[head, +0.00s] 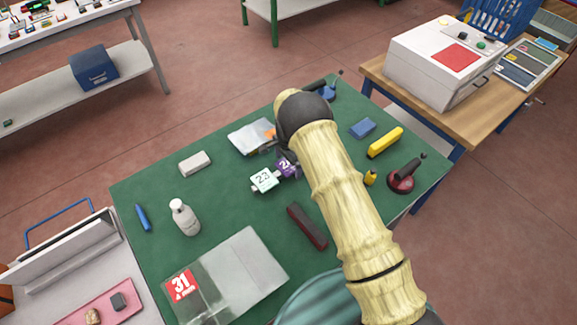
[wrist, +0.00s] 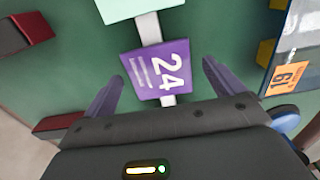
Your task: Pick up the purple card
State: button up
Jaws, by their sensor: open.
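The purple card (wrist: 158,68) carries a white "24" and lies on the green table between my gripper's fingers in the wrist view. In the head view the purple card (head: 285,167) is partly hidden by my arm. My gripper (wrist: 162,82) is open, with one finger on each side of the card and a gap on both sides. I cannot tell how far above the card it is. A mint-white card (head: 264,180) marked "23" lies beside the purple one. White strips show at the purple card's two ends in the wrist view.
Another clear sleeve (head: 250,137) has an orange label. A yellow tool (head: 385,142), blue block (head: 362,128) and red suction cup (head: 402,180) are right.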

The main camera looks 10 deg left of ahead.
aim_at(288, 165)
jog(key=c, duration=1)
jog(key=shift+c, duration=0.2)
jog(key=shift+r+p, duration=0.45)
jog(key=shift+p, duration=0.1)
jog(key=shift+r+b, duration=0.4)
jog(key=shift+b, duration=0.1)
notch_tip(288, 165, up, 9)
jog(key=b, duration=0.2)
jog(key=shift+f, duration=0.1)
